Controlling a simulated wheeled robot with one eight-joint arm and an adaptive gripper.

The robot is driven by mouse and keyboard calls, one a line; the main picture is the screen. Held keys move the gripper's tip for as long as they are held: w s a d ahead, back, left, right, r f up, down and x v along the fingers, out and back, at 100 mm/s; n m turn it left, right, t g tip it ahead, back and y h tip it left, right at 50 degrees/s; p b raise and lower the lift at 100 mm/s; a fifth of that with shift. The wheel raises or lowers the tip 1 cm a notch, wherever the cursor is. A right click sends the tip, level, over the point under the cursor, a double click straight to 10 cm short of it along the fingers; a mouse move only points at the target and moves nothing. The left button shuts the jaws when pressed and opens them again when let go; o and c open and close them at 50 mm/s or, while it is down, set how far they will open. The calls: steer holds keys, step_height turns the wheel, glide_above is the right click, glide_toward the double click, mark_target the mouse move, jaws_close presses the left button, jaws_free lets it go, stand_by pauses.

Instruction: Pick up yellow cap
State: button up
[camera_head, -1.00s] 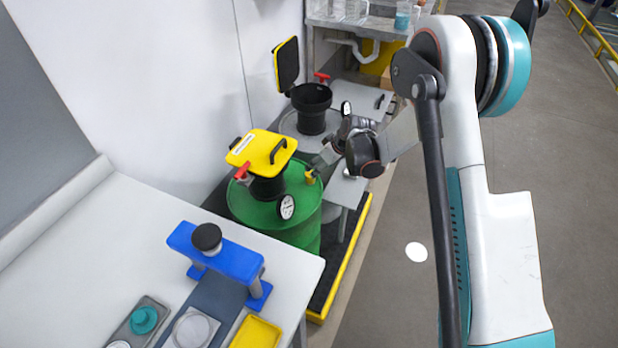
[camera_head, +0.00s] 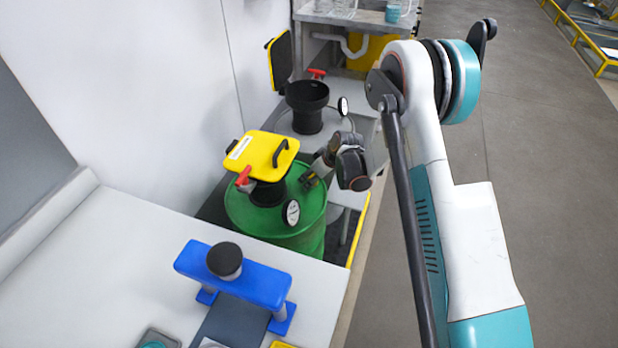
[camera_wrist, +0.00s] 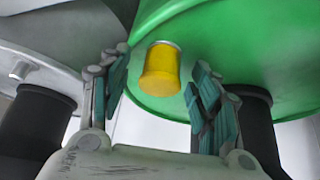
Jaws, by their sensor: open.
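The yellow cap (camera_wrist: 160,72) shows in the wrist view, fixed at the edge of the green drum's top (camera_wrist: 215,45). My gripper (camera_wrist: 157,80) is open, with one teal-padded finger on each side of the cap and visible gaps between. Whether the cap lies fully between the pads in depth I cannot tell. In the head view my gripper (camera_head: 311,178) is at the right part of the green drum (camera_head: 270,222), and it hides the cap there.
A yellow lid (camera_head: 262,152) with a black handle sits over the drum's black neck, with a red lever (camera_head: 243,176) beside it. A round gauge (camera_head: 291,212) stands at the drum's front. Behind is a grey drum with an open black neck (camera_head: 307,105). A blue stand (camera_head: 232,275) is on the white table.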

mark_target(313, 175)
steer(key=c, duration=1)
steer(key=shift+o, duration=0.2)
steer(key=shift+r, duration=0.2)
steer(key=shift+r+p, duration=0.35)
steer(key=shift+r, duration=0.25)
step_height(313, 175, up, 3)
steer(key=shift+f+p, duration=0.15)
steer(key=shift+p, duration=0.4)
steer(key=s+d+b, duration=0.1)
steer(key=s+d, duration=1.1)
steer(key=d, duration=0.1)
steer(key=shift+s+f+b, duration=0.3)
steer(key=shift+s+b, duration=0.1)
steer(key=shift+r, duration=0.5)
